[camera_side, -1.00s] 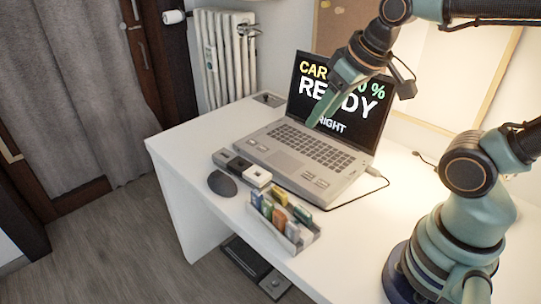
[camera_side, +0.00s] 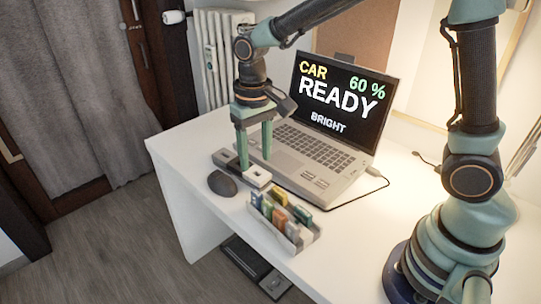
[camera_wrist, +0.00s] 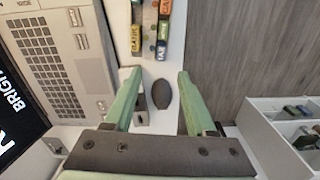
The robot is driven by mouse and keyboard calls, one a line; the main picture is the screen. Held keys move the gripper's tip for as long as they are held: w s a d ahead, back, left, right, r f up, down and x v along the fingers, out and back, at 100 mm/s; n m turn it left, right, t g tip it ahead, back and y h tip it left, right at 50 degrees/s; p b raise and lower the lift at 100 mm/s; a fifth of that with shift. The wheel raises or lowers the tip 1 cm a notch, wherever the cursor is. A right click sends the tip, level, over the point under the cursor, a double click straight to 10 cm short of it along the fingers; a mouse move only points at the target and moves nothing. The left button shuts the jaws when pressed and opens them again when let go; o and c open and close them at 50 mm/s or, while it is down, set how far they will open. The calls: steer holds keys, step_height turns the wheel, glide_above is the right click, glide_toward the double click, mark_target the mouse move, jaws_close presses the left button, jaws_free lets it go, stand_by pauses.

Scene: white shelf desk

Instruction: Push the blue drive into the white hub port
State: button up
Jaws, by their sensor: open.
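The dark grey hub (camera_side: 228,160) lies on the desk in front of the laptop, with a white port block (camera_side: 257,176) at its near end. In the wrist view the left finger covers much of the hub. Drive labels also show in the wrist view. My gripper (camera_side: 255,154) is open, pointing down over the hub.
A dark mouse (camera_side: 222,183) lies beside the hub near the desk's front edge. The open laptop (camera_side: 310,160) stands close behind, reading "CAR READY 60 %" and "BRIGHT". A cable runs from its right side. The desk right of the tray is clear.

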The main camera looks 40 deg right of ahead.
mark_target(257, 193)
step_height(257, 193, down, 11)
steer(key=shift+s+a+f, duration=0.1)
steer(key=shift+f, duration=0.1)
stand_by(0.4)
jaws_close()
stand_by(1.3)
